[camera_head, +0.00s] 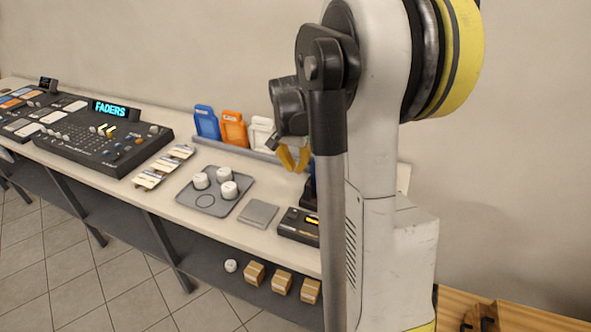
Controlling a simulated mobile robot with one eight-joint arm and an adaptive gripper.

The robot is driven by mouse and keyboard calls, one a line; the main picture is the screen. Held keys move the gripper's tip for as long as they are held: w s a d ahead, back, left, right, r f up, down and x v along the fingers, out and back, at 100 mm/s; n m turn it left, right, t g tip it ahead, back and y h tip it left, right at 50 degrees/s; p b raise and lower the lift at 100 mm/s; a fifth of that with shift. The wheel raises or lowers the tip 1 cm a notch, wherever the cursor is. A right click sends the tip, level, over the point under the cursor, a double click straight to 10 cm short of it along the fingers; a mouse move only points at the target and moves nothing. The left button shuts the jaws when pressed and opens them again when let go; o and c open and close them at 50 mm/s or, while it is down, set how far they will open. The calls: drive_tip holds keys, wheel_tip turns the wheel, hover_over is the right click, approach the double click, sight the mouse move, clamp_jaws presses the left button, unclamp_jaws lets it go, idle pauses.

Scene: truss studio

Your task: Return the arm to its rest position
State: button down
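My arm rises close to the camera on the right and bends over at the top. My gripper (294,163), dark with yellow fingers, hangs fingers-down from the arm, in front of the containers at the back of the bench. Nothing shows between its fingers. The fingertips are small and partly overlapped by my arm's dark rod, so whether they are apart or touching is unclear.
The long bench (175,220) carries a mixing console (100,135), a grey tray (205,205) with several white round items, a grey pad (258,213) and a dark device (298,227). Blue (206,122), orange (233,129) and white containers (259,134) stand behind. Boxes (281,283) sit on the lower shelf.

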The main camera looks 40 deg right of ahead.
idle(0.4)
drive_tip(key=s+a+r+n+t+b, duration=0.1)
drive_tip(key=a+r+n+t+b, duration=0.15)
drive_tip(key=a, duration=0.75)
drive_tip(key=s+a+n+t+y+b, duration=0.1)
drive_tip(key=s+a+n, duration=0.4)
drive_tip(key=a, duration=0.5)
drive_tip(key=s+a+n+t+y+b, duration=0.1)
drive_tip(key=s+a+n+t+b, duration=0.1)
drive_tip(key=s+a+n, duration=0.4)
drive_tip(key=s+a, duration=0.1)
drive_tip(key=a, duration=0.4)
drive_tip(key=shift+f+t, duration=0.35)
drive_tip(key=shift+f, duration=0.05)
